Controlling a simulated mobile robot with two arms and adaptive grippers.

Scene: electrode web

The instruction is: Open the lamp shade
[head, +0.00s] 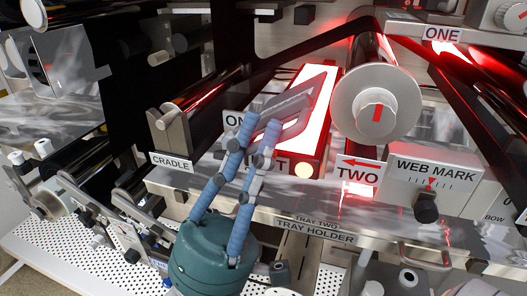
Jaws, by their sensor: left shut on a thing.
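The lamp (316,84) is a long box in the middle of the head view, with a glowing white face and red-lit sides. A pale round knob (303,171) is on its near end. My left gripper (288,110) reaches up from below, over the near part of the lamp, with its grey fingertips across the bright face. It is shut on what I take to be the lamp shade, whose shape is mostly hidden behind the fingers. Part of the glowing face stays uncovered beyond the fingers. My right gripper is not in view.
A large white roller knob (375,103) stands close to the right of the lamp. A WEB MARK block (459,188) is farther right. A CRADLE label (172,161) and rollers are at the left. The TRAY HOLDER ledge (345,221) runs below. Dark web strips cross overhead.

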